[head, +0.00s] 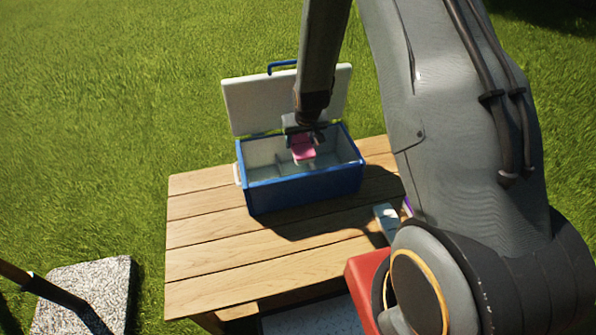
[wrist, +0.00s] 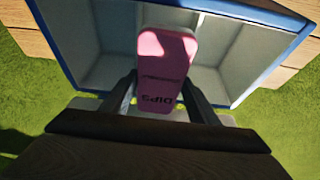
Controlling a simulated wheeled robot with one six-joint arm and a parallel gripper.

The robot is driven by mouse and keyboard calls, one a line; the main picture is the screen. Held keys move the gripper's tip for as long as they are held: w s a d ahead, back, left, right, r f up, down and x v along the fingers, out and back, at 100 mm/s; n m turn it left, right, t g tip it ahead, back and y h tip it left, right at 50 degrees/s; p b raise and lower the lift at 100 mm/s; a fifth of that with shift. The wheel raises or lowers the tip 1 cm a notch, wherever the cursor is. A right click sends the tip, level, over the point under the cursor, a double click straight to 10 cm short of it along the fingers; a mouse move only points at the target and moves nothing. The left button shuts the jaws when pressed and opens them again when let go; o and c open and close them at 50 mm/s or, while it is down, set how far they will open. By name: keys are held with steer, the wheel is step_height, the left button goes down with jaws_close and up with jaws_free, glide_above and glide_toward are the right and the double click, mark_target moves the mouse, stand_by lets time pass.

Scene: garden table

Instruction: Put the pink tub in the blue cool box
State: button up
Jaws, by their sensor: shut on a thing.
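The pink tub (head: 303,148) is held between the fingers of my gripper (head: 303,137), which is shut on it. In the wrist view the tub (wrist: 165,68) shows its lid with dark lettering, between the two fingers (wrist: 160,98). The blue cool box (head: 305,190) stands on the table with its white lid (head: 255,103) raised at the back. The tub is over the open box; its exact height against the rim is hard to tell. The box's pale inside (wrist: 225,50) with dividers shows around the tub, and no other item is visible in it.
The wooden table (head: 210,240) has clear planks left and in front of the box. A small white and blue item (head: 386,218) and a red object (head: 365,285) are at the right, partly behind my arm. A stone slab (head: 85,295) lies on the grass.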

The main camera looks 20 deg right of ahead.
steer(key=f, duration=0.5)
steer(key=f+p, duration=0.1)
steer(key=f, duration=0.4)
steer(key=f+p, duration=0.1)
steer(key=f, duration=0.5)
steer(key=shift+a, duration=0.25)
steer(key=shift+f, duration=0.1)
steer(key=shift+f, duration=0.1)
steer(key=o, duration=0.8)
steer(key=shift+f, duration=0.1)
steer(key=shift+o, duration=0.4)
